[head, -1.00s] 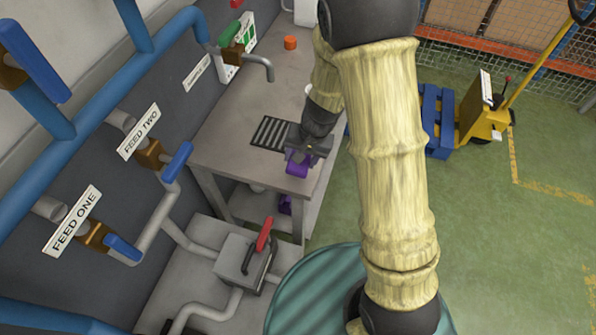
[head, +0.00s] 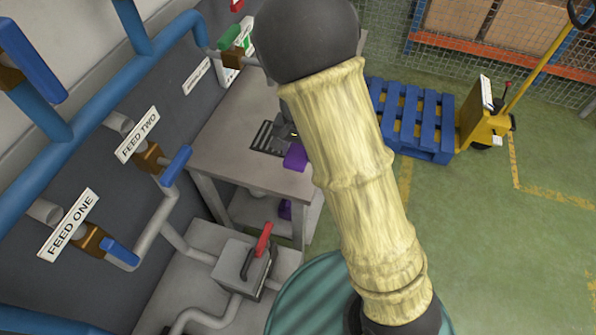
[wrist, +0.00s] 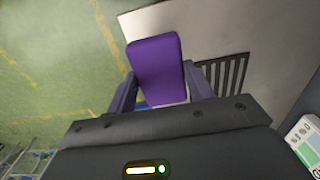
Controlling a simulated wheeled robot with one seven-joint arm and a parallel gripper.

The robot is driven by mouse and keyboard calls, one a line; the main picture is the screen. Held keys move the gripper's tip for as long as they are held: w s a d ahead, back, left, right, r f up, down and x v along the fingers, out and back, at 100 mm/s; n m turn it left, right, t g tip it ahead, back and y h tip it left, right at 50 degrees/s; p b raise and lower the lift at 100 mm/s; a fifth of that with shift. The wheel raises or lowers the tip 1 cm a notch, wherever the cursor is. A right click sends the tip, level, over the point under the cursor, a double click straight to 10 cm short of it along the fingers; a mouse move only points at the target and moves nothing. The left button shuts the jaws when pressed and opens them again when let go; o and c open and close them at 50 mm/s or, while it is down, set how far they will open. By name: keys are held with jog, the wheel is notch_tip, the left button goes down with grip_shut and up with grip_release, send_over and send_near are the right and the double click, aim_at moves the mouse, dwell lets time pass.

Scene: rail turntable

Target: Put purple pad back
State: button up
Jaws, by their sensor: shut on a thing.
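The purple pad (wrist: 157,70) sits between the two fingers of my gripper (wrist: 160,82) in the wrist view, and the gripper is shut on it. In the head view the pad (head: 295,157) shows near the right edge of the grey table (head: 225,160), just right of the dark slotted grate (head: 262,136). My arm hides most of the gripper there. In the wrist view the pad overlaps the table's edge, with green floor to its left. I cannot tell whether it touches the table.
Another purple thing (head: 285,210) is on the shelf under the table. A grey box with a red-handled lever (head: 263,240) stands in front. Pipes with blue-handled valves (head: 176,165) line the left wall. A blue pallet (head: 415,120) lies on the floor at right.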

send_over(298, 176)
jog(key=shift+f, duration=2.35)
jog(key=shift+f, duration=1.9)
jog(key=shift+s, duration=0.1)
jog(key=o, duration=0.9)
